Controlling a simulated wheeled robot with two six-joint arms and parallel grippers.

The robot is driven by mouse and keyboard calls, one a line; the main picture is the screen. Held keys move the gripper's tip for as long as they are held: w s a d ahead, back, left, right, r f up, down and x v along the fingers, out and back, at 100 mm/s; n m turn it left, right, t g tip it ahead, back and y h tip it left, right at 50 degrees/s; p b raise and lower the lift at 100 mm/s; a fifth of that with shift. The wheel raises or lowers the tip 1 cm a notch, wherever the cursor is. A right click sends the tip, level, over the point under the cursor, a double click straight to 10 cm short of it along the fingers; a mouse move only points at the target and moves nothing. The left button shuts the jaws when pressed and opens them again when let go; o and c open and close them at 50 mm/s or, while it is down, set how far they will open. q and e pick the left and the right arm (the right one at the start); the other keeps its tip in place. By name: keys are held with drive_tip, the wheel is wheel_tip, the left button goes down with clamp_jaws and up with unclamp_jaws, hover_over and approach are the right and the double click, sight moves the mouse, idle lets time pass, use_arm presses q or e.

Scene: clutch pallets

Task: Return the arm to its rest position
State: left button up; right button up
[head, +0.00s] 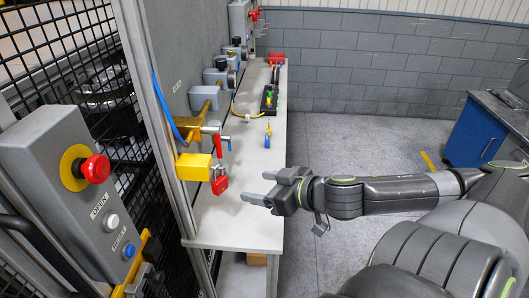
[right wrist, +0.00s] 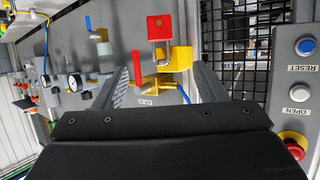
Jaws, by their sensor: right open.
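My right arm (head: 375,194) reaches in from the right in the head view, stretched to the left over the front of a narrow pale shelf. Its gripper (head: 256,188) is open with nothing between the fingers. The gripper is to the right of a red padlock (head: 220,184) and apart from it. In the right wrist view the two open fingers (right wrist: 157,85) point toward the panel. The red padlock (right wrist: 160,28) and a yellow block (right wrist: 178,60) show beyond them. My left gripper is not in view.
A brass valve with a red handle (head: 217,145) and a yellow block (head: 194,167) stand on the panel left of the shelf (head: 235,225). A control box with a red button (head: 95,168) is at far left. A blue cabinet (head: 474,135) stands right. Open floor lies between.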

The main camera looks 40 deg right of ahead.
drive_tip(key=shift+s, duration=0.25)
